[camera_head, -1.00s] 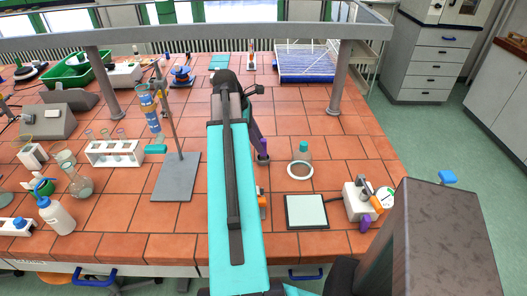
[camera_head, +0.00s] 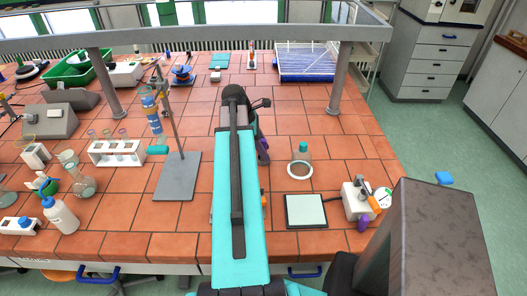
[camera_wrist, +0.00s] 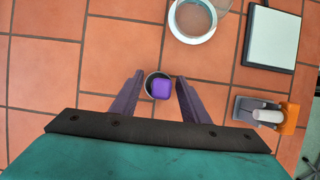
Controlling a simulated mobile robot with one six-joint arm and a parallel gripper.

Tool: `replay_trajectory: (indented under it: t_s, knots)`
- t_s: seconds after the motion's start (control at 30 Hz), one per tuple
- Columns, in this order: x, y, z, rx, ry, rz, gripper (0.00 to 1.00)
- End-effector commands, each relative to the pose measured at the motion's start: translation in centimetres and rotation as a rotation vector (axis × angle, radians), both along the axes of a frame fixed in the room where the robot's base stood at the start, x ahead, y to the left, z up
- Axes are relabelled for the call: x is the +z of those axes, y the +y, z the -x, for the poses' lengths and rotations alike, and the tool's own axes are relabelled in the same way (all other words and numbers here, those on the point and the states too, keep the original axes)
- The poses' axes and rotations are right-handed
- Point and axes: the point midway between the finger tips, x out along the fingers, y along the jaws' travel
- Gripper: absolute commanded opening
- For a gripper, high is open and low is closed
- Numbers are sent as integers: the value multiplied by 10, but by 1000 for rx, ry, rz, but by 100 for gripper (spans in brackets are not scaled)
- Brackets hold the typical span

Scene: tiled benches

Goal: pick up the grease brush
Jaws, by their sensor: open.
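A small upright thing with a squarish purple top (camera_wrist: 161,89), which I take to be the grease brush, stands on the tiles inside or on a round dark-rimmed base. My gripper (camera_wrist: 159,77) is open above it, with one dark purple finger on each side. The purple top lies between the fingers and does not visibly touch either. How high the fingers are above the tiles I cannot tell.
A round white-rimmed dish (camera_wrist: 192,20) lies beyond the fingers. A pale square plate with a dark border (camera_wrist: 272,37) and a grey-and-orange item (camera_wrist: 262,110) are to the right. A stand with a grey base (camera_head: 178,178) is left of my arm. Tiles left of the gripper are clear.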

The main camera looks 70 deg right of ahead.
Motion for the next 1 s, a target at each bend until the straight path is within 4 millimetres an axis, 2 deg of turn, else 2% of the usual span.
replay_trajectory:
  t_s: [0.27,0.5,1.0]
  knots:
    - [0,0,0,-1,0,-1,42]
    - [0,0,1,-1,0,-1,1]
    - [2,0,1,-2,0,0,0]
